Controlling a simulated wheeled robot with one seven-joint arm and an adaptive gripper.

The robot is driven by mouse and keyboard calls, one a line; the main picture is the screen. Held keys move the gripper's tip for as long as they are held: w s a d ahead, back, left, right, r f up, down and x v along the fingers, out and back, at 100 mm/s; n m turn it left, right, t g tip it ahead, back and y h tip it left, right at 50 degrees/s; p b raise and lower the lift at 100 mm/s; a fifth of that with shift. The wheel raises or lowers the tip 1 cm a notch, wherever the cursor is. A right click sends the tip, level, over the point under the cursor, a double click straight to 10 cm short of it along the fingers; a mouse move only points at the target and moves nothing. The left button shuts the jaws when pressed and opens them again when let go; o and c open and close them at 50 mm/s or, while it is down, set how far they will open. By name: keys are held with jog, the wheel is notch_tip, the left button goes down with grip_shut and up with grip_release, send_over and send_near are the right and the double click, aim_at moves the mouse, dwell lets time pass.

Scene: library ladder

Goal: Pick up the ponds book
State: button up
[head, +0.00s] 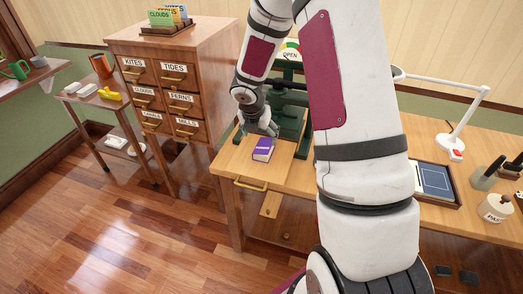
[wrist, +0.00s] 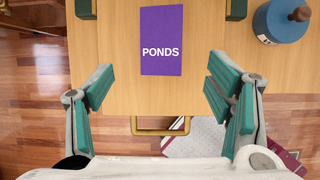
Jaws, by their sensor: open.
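The ponds book (wrist: 161,28) is purple with white lettering that reads PONDS. It lies flat on the wooden desk, cover up, near the front edge. In the head view the book (head: 263,150) lies at the left end of the desk, just below my gripper (head: 262,128). In the wrist view my gripper (wrist: 161,92) is open and empty, its teal pads spread wide to the left and right. The book is ahead of the fingertips, between their lines, and not held.
A green press (head: 291,100) stands behind the book on the desk (head: 229,160). A blue round thing with a knob (wrist: 283,20) is at the upper right of the wrist view. A brass drawer handle (head: 250,185) is below the desk edge. The card cabinet (head: 215,60) stands to the left.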

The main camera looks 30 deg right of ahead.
aim_at(264, 148)
jog(key=x, duration=1)
jog(key=shift+d+r, duration=0.1)
jog(key=shift+d, duration=0.1)
jog(key=shift+f, duration=0.25)
jog(key=shift+c, duration=0.3)
jog(key=c, duration=1.2)
